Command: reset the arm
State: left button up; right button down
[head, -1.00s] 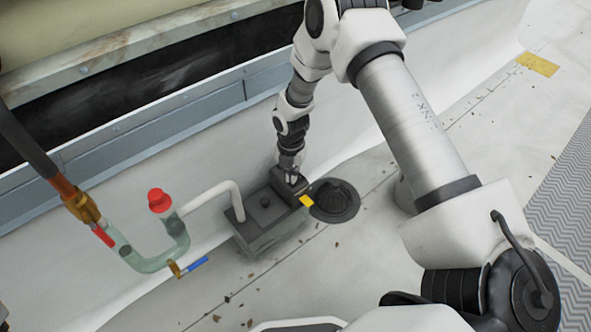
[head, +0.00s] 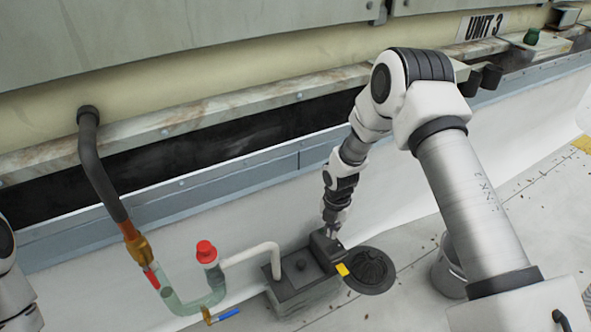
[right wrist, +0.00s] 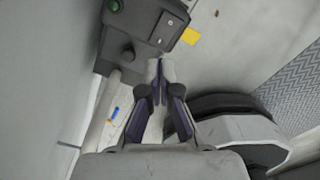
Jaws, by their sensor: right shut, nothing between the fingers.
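My right arm comes down from the upper right in the head view. My right gripper (head: 332,228) points down at the dark grey pump box (head: 303,288); it looks close above the box's raised end, and I cannot tell whether it touches. In the right wrist view the fingertips (right wrist: 160,64) of this gripper are together with nothing between them. The box (right wrist: 150,32) lies beyond them, with a green round button (right wrist: 114,5) and a yellow tag (right wrist: 190,36). A part of my left arm shows at the left edge of the head view; its gripper is out of view.
A clear trap pipe (head: 195,304) with a red cap (head: 206,251) and a blue-handled valve (head: 229,314) stands left of the box. A dark pipe (head: 97,160) drops into it. A round floor drain (head: 371,270) lies right of the box. A metal bucket (head: 449,268) stands behind my right forearm.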

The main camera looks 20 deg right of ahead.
jog(key=s+a+f+m+g, duration=0.1)
jog(key=s+a+f+m, duration=0.3)
jog(key=s, duration=0.6)
jog(key=s+a+f+m+g, duration=0.1)
jog(key=s+a+m, duration=0.1)
jog(key=s+m, duration=0.65)
jog(key=s+a+f+m, duration=0.2)
jog(key=s+a+m, duration=0.15)
jog(key=s, duration=0.85)
notch_tip(320, 180, up, 39)
jog(key=w+d+m+t+p, duration=0.1)
jog(key=m+p, duration=0.8)
jog(key=p, duration=3)
jog(key=shift+w+t, duration=0.5)
jog(key=shift+w, duration=0.1)
